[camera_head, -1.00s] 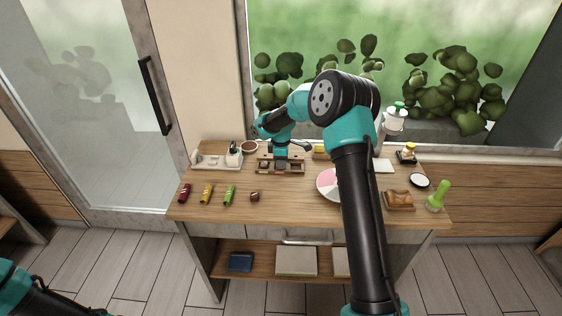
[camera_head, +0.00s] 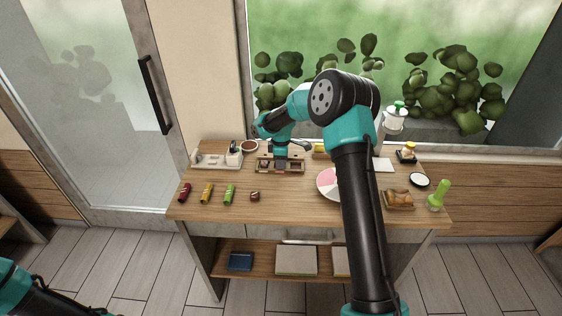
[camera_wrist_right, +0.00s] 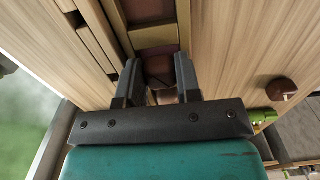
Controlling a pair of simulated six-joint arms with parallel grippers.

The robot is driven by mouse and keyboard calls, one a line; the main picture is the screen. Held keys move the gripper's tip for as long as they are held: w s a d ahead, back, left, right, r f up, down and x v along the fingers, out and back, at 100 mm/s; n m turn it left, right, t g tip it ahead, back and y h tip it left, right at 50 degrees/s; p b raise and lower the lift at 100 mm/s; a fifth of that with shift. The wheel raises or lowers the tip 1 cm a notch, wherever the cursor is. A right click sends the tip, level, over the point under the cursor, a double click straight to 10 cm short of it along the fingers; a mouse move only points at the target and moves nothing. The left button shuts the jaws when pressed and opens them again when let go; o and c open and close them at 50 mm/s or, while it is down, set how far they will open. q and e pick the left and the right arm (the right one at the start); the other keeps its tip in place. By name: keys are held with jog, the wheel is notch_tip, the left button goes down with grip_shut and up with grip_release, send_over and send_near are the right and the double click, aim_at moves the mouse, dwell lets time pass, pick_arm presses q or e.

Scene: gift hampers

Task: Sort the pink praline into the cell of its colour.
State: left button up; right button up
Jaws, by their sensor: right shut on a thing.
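A wooden box with cells (camera_head: 262,170) stands near the back middle of the table. My right gripper (camera_head: 281,165) is over its middle, pointing down. In the right wrist view the two fingers (camera_wrist_right: 160,78) are shut on a dark brown praline (camera_wrist_right: 159,66), low at a cell of the box. Its colour mark is hidden, so I cannot tell whether it is the pink one or whether it touches the cell floor. Another dark praline (camera_head: 255,196) with a pale mark lies on the open table in front; it also shows in the right wrist view (camera_wrist_right: 281,90). My left gripper is out of frame.
A pale tray (camera_head: 207,166) and a brown bowl (camera_head: 249,146) are behind. A pink-and-white plate (camera_head: 327,183) is partly behind my right arm. The front middle table is mostly clear.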

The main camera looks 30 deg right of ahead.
jog(key=o, duration=0.9)
jog(key=shift+r, duration=0.15)
notch_tip(320, 180, up, 17)
dwell(0.4)
jog(key=shift+s+a, duration=0.1)
dwell(0.6)
